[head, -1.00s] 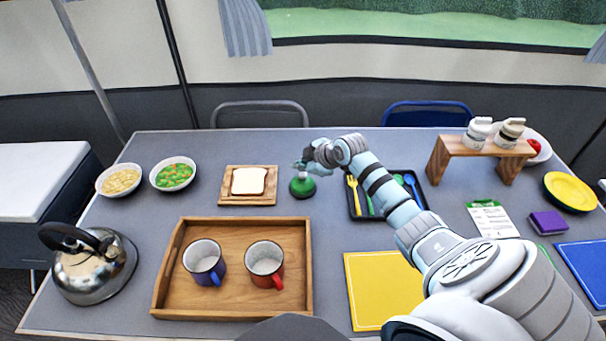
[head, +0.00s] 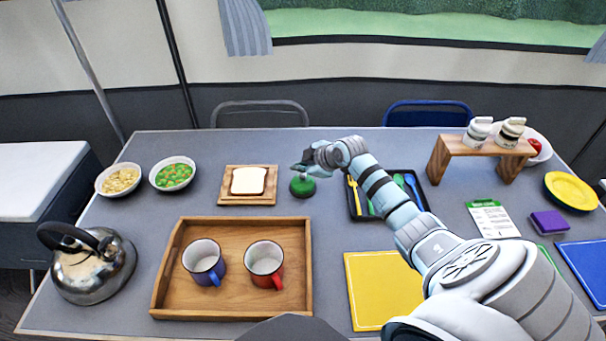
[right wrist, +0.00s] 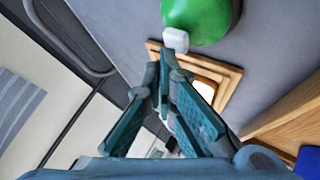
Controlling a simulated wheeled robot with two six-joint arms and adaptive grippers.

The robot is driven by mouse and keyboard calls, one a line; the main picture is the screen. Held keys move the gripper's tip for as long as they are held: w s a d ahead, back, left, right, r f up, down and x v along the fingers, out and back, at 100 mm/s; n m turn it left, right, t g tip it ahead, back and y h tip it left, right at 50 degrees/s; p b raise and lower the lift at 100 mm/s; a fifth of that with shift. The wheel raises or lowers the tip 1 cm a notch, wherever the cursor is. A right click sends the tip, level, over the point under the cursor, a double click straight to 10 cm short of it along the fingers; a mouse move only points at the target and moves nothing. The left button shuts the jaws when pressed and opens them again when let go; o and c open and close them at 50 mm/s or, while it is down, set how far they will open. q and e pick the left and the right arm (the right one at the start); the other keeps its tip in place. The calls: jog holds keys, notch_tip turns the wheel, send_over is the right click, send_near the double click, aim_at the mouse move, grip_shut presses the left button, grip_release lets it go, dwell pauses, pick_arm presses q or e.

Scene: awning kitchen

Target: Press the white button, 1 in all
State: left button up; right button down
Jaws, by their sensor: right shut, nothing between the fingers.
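A green dome-shaped device (head: 302,188) stands on the grey table, right of the bread board. It also shows at the top of the right wrist view (right wrist: 200,18), with a small white button (right wrist: 175,40) on its side toward my fingers. In the head view my gripper covers the button. My right gripper (head: 298,168) is just above the device, its fingers shut and empty. In the right wrist view its fingertips (right wrist: 162,62) are right at the button; I cannot tell whether they touch or press it. My left gripper is not in view.
Bread lies on a wooden board (head: 232,200) left of the device. A wooden tray (head: 232,306) with two mugs is in front. A black cutlery tray (head: 357,212) is to the right, under my right arm. A kettle (head: 92,272) stands front left.

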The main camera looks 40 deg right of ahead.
aim_at(301, 175)
jog(key=shift+f+b, duration=0.35)
jog(key=shift+f, duration=0.15)
dwell(0.6)
jog(key=shift+r+p, duration=0.95)
jog(key=shift+p, duration=0.05)
notch_tip(301, 175, up, 5)
jog(key=p, duration=0.5)
jog(key=shift+r, duration=0.1)
dwell(0.6)
